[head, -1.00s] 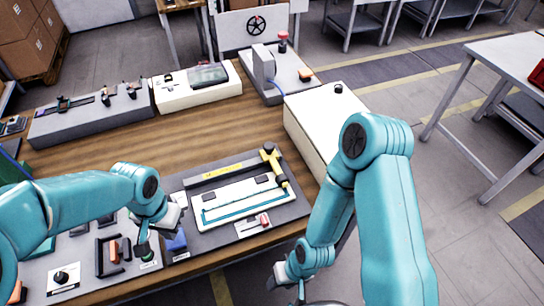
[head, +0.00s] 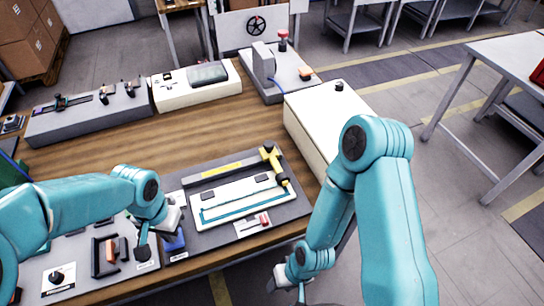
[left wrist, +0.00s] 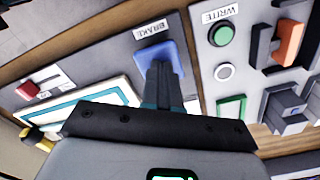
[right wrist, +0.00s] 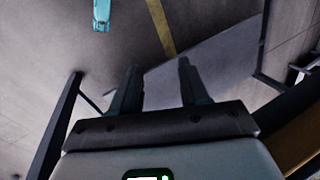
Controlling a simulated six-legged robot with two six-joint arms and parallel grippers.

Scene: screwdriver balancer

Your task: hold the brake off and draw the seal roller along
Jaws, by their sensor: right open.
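The blue brake pad (head: 175,241), labelled BRAKE in the left wrist view (left wrist: 155,52), is at the front left of the grey roller panel. My left gripper (left wrist: 162,68) has its fingers together, over the brake pad; whether they touch or press it I cannot tell. The seal roller (head: 274,165), with a yellow and black handle, stands at the right end of the teal-edged white plate (head: 238,203). My right gripper (right wrist: 155,75) is open and empty, over the floor beyond the table's front edge.
A red switch (head: 264,219) sits in front of the plate. A control panel (head: 75,250) with an orange handle and a green button (left wrist: 221,35) lies left of the brake. A cream box (head: 318,115) stands right of the roller.

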